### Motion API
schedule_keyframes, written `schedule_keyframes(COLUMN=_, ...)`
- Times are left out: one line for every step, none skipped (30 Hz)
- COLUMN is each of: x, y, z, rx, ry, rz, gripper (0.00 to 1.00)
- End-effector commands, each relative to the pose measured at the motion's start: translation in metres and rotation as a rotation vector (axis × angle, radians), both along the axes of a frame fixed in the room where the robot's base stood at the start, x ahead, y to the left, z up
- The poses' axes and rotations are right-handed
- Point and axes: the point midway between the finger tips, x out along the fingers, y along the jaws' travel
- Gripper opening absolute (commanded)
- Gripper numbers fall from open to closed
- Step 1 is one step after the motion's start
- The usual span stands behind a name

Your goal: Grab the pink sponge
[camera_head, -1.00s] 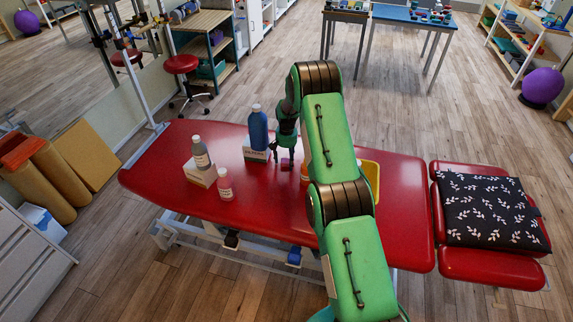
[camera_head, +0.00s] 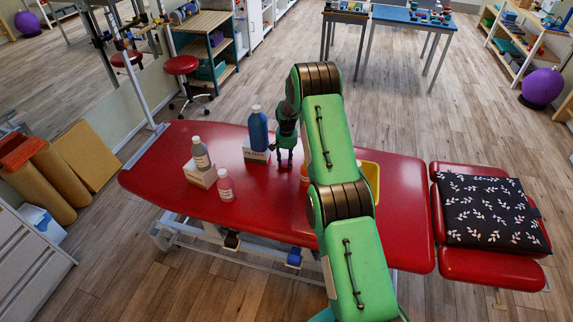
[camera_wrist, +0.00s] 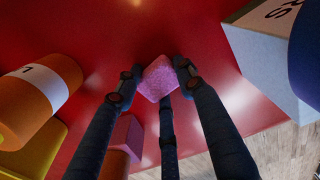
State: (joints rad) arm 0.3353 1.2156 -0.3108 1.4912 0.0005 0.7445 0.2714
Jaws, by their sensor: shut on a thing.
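The pink sponge (camera_wrist: 159,78) is a small speckled block in the wrist view, near the middle. My gripper (camera_wrist: 157,75) is shut on it, with dark fingers touching its sides and a further finger below.
A yellow tray (camera_head: 373,178) and an orange bottle (camera_wrist: 40,95) are close on the other side.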

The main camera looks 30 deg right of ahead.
Motion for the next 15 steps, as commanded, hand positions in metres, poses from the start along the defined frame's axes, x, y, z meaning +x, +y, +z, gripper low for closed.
schedule_keyframes(x=0.000, y=0.000, z=0.000, rx=0.000, ry=0.000, rz=0.000, gripper=0.28)
schedule_keyframes(x=0.000, y=0.000, z=0.000, rx=0.000, ry=0.000, rz=0.000, gripper=0.28)
schedule_keyframes(x=0.000, y=0.000, z=0.000, rx=0.000, ry=0.000, rz=0.000, gripper=0.28)
schedule_keyframes(x=0.000, y=0.000, z=0.000, rx=0.000, ry=0.000, rz=0.000, gripper=0.28)
schedule_keyframes(x=0.000, y=0.000, z=0.001, rx=0.000, ry=0.000, rz=0.000, gripper=0.28)
schedule_keyframes(x=0.000, y=0.000, z=0.002, rx=0.000, ry=0.000, rz=0.000, gripper=0.28)
schedule_keyframes(x=0.000, y=0.000, z=0.003, rx=-0.001, ry=-0.001, rz=0.000, gripper=0.28)
schedule_keyframes(x=0.000, y=0.000, z=0.004, rx=-0.001, ry=-0.001, rz=0.000, gripper=0.28)
schedule_keyframes(x=0.001, y=0.000, z=0.006, rx=-0.001, ry=-0.001, rz=0.000, gripper=0.28)
schedule_keyframes(x=0.001, y=0.000, z=0.008, rx=-0.001, ry=-0.001, rz=0.000, gripper=0.28)
schedule_keyframes(x=0.001, y=0.000, z=0.010, rx=-0.001, ry=-0.001, rz=0.000, gripper=0.28)
schedule_keyframes(x=0.001, y=0.000, z=0.013, rx=-0.001, ry=-0.001, rz=0.000, gripper=0.28)
schedule_keyframes(x=0.000, y=0.000, z=0.016, rx=-0.001, ry=-0.001, rz=0.000, gripper=0.28)
schedule_keyframes(x=0.000, y=0.000, z=0.019, rx=0.000, ry=0.000, rz=0.000, gripper=0.28)
schedule_keyframes(x=0.000, y=0.000, z=0.024, rx=-0.001, ry=-0.001, rz=0.000, gripper=0.28)
